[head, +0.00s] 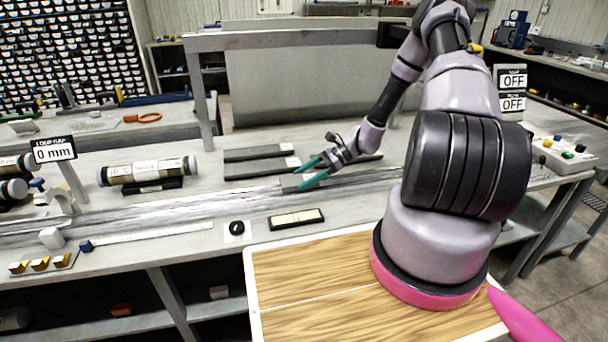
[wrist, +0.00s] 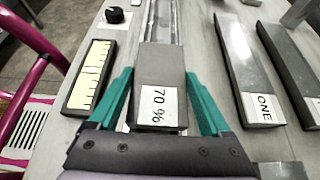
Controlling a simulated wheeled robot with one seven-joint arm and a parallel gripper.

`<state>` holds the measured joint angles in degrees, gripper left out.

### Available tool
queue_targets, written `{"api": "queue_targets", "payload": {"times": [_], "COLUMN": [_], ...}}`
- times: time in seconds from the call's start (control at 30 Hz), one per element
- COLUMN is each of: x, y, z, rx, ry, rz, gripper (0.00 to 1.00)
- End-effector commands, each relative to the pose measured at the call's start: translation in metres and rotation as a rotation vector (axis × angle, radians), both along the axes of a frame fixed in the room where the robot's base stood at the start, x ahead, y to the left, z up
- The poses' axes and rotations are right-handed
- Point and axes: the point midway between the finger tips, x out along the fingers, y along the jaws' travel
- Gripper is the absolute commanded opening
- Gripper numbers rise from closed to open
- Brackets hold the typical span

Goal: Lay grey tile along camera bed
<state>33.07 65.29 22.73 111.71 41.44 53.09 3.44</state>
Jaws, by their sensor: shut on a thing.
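The grey tile (wrist: 160,68) is a flat dark grey block with a white "70 %" label, between my gripper's teal fingers in the wrist view. My gripper (head: 311,174) is shut on it. In the head view the tile (head: 292,182) shows small beside the fingers. The camera bed (head: 190,209) appears to be the long shiny metal track along the bench. The track (wrist: 163,22) runs on from the tile's far end in the wrist view, roughly in line with it. I cannot tell whether the tile touches the bed.
Dark bars lie behind the track, one (wrist: 246,65) labelled "ONE". A pale-yellow scale strip in a black holder (head: 296,219) and a black knob (head: 237,227) lie in front. A core cylinder (head: 147,171) and a "0 mm" display (head: 53,150) stand at left.

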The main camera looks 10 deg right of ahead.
Motion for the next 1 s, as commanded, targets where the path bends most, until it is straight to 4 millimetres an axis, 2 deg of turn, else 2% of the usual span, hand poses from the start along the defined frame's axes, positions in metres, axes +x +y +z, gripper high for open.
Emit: {"api": "queue_targets", "payload": {"times": [0.5, 0.53, 0.57, 1.0], "x": [0.0000, 0.0001, 0.0000, -0.0001], "y": [0.0000, -0.0001, 0.0000, 0.0000], "z": [-0.0029, -0.0028, -0.0027, -0.0027], "rx": [0.000, 0.000, 0.000, 0.000], "ry": [0.000, 0.000, 0.000, 0.000], "rz": [0.000, 0.000, 0.000, 0.000], "gripper": [0.21, 0.90, 1.00, 1.00]}}
